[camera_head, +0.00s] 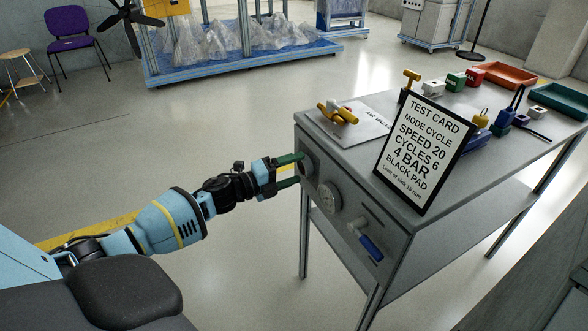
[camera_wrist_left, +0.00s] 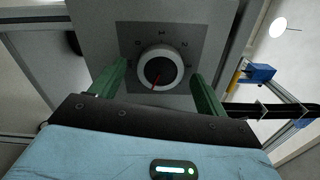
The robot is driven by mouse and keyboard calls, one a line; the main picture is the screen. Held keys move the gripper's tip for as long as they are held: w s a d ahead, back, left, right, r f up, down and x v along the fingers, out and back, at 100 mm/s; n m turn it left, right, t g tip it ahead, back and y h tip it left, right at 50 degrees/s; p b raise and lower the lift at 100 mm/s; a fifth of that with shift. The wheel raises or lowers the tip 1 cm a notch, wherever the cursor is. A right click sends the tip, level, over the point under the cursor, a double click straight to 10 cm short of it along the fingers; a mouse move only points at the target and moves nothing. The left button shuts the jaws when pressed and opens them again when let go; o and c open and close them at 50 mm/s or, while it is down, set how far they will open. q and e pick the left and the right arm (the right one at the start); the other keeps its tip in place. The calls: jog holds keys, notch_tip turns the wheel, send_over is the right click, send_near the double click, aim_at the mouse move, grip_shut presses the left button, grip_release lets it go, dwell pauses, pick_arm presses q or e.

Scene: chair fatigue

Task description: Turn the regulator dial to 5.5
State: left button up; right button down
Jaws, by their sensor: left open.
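The regulator dial (camera_head: 306,165) is on the front face of the grey bench, near its left corner. In the left wrist view the dial (camera_wrist_left: 160,66) is a round knob with a pale rim, a dark centre and a red pointer line toward the lower edge. Marks surround it on a dark plate (camera_wrist_left: 160,30), too small to read surely. My left gripper (camera_head: 296,169) is open, its green fingers on either side of the dial. In the wrist view gaps show between fingers and knob, so no grip is visible. My right gripper is not in view.
A round gauge (camera_head: 329,200) and a blue-handled valve (camera_head: 370,246) sit right of the dial on the bench face. A test card (camera_head: 423,150) stands on the bench top (camera_head: 345,155), reading 4 BAR. A yellow valve (camera_head: 338,113) lies near the top's left edge.

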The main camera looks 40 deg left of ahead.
pick_arm(q)
jog(key=v, duration=0.7)
jog(key=shift+p, duration=0.4)
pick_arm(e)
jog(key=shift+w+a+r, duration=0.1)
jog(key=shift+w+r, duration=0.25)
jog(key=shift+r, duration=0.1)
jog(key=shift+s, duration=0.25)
